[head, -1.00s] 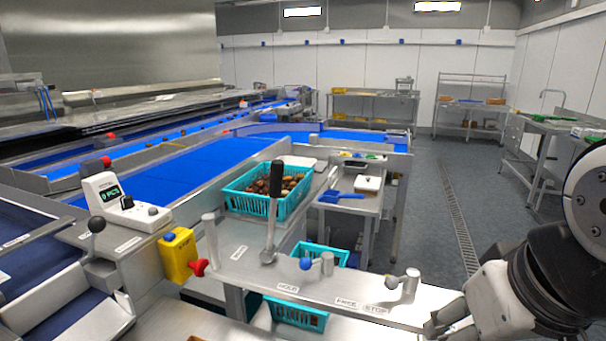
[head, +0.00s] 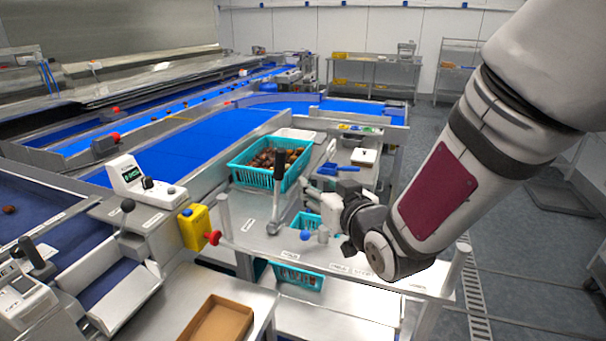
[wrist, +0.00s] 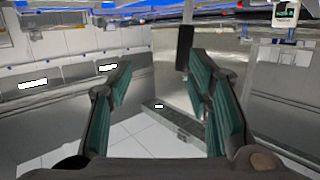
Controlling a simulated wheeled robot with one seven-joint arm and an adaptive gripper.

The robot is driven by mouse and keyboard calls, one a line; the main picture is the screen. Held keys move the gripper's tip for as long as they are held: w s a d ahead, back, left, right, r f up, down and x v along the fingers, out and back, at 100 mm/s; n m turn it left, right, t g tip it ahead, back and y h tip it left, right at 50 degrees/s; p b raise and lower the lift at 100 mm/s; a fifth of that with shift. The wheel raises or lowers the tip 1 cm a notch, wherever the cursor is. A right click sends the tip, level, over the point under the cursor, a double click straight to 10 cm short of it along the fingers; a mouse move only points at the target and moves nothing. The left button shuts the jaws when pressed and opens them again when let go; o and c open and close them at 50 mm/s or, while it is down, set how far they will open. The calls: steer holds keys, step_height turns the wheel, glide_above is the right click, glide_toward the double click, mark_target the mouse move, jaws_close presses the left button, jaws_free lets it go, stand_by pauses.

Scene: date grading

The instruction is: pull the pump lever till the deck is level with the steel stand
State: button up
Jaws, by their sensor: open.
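The pump lever (head: 281,203), a steel shaft with a black grip, stands upright on the steel ledge. In the wrist view its black grip (wrist: 184,48) shows beyond my fingers, near the right fingertip. My gripper (head: 318,190) is just right of the lever in the head view. Its green-padded fingers (wrist: 160,72) are spread with nothing between them, and I see no contact with the lever. The steel stand (head: 363,178), holding a blue scoop (head: 340,168), is behind my gripper. I cannot tell for sure which surface is the deck, or compare its height with the stand.
A teal crate of dates (head: 246,178) sits behind the lever. A yellow box with a red knob (head: 194,228) is left of it. A brown tray (head: 220,322) lies in front.

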mark_target(282, 167)
steer(key=w+a, duration=0.3)
steer(key=w, duration=0.1)
steer(key=w+a+t+y+b, duration=0.1)
steer(key=w+a, duration=0.2)
steer(key=w, duration=0.1)
steer(key=w+a+y, duration=0.1)
steer(key=w+a, duration=0.2)
steer(key=w, duration=0.1)
steer(key=shift+w+f+t+b, duration=0.2)
steer(key=shift+f+t+b, duration=0.1)
steer(key=shift+f+b, duration=0.1)
steer(key=shift+c, duration=0.2)
